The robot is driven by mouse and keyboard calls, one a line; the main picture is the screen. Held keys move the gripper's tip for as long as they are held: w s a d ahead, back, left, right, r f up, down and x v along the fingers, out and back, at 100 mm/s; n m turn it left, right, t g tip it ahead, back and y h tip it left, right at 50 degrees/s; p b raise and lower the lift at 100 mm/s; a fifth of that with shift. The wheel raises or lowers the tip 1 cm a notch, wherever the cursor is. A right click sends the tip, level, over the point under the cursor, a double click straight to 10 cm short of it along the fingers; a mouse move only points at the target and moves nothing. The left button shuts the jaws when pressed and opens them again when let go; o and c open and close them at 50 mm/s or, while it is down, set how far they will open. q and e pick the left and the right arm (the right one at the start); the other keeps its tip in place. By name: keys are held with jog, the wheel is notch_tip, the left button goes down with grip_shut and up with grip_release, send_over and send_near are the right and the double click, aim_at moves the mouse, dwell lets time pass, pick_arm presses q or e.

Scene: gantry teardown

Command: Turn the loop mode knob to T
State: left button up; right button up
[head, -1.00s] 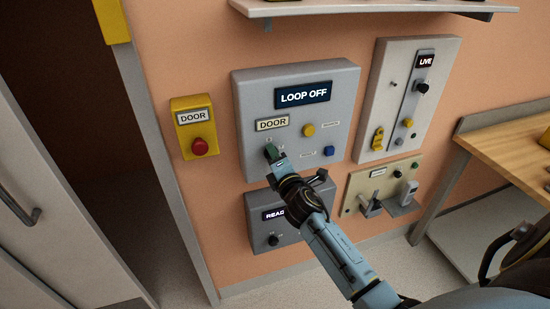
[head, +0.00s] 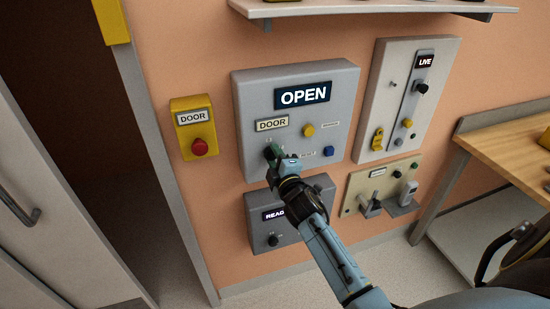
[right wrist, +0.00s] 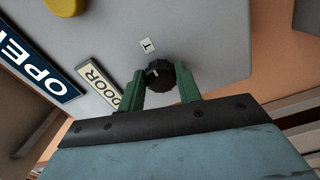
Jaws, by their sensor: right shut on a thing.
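The loop mode knob (right wrist: 165,76) is a dark round knob low on the left of the grey door panel (head: 345,85). My right gripper (head: 272,152) reaches it from below and mostly hides it in the head view. In the right wrist view my right gripper (right wrist: 163,83) has its green fingers shut on either side of the knob. A small white T label (right wrist: 148,45) sits just beyond the knob. A pale mark shows on the knob, on the side near the left finger. The panel display (head: 302,95) reads OPEN. My left gripper is not in view.
A yellow button (head: 309,130) and a blue button (head: 329,151) sit right of the knob. A yellow box with a red button (head: 199,147) is left of the panel. A smaller grey box (head: 256,232) is below, behind my arm.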

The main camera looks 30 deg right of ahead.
dwell(0.3)
jog(key=o, duration=1)
jog(key=shift+s, duration=0.15)
jog(key=v, duration=1.3)
jog(key=shift+a, duration=0.15)
jog(key=s+a+f+m+g+y+b, duration=0.1)
jog(key=s+a+f+m+g, duration=0.2)
jog(key=f, duration=0.9)
jog(key=s+a+f+g+y+b, duration=0.1)
jog(key=s+a+f+g, duration=0.2)
jog(key=f, duration=0.9)
jog(key=s+a+f+m+g+y+b, duration=0.1)
jog(key=s+f+m+g+y, duration=0.3)
jog(key=f, duration=0.9)
jog(key=s+f+m+g, duration=0.1)
jog(key=s+f+g, duration=0.1)
jog(key=s+f, duration=0.3)
jog(key=s+f+m+g+h+b, duration=0.1)
jog(key=s+f, duration=0.5)
jog(key=s, duration=0.8)
jog(key=s+f+m+g+h+b, duration=0.1)
jog(key=s+f+g, duration=0.2)
jog(key=s+f, duration=0.3)
jog(key=s, duration=0.4)
jog(key=shift+s+d+g, duration=0.15)
jog(key=shift+d+g, duration=0.1)
jog(key=shift+g, duration=0.05)
